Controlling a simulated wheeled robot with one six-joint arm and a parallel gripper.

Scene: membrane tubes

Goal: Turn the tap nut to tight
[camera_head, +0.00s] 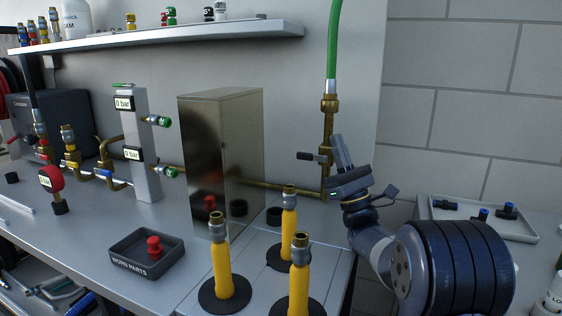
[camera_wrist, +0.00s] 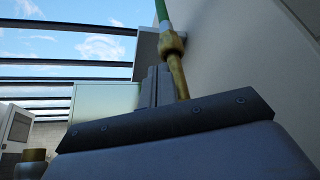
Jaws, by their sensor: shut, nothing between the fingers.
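The brass tap nut (camera_head: 329,104) sits on a vertical brass pipe (camera_head: 327,140), just below a green hose (camera_head: 334,45). In the wrist view the nut (camera_wrist: 172,45) shows beyond my fingers, with the green hose (camera_wrist: 162,12) above it. A dark tap lever (camera_head: 309,157) sticks out to the left of the pipe. My gripper (camera_head: 339,150) is shut and empty, pointing up, below and slightly right of the nut. In the wrist view its fingers (camera_wrist: 155,88) appear beside the brass pipe. I cannot tell whether they touch it.
Several yellow tubes (camera_head: 220,268) stand on black bases in front. A tall metallic box (camera_head: 243,150) stands left of the pipe. A worn parts tray (camera_head: 147,272) holds a red piece. A light tray (camera_head: 527,232) with blue-black fittings lies at right. A shelf (camera_head: 170,35) runs above.

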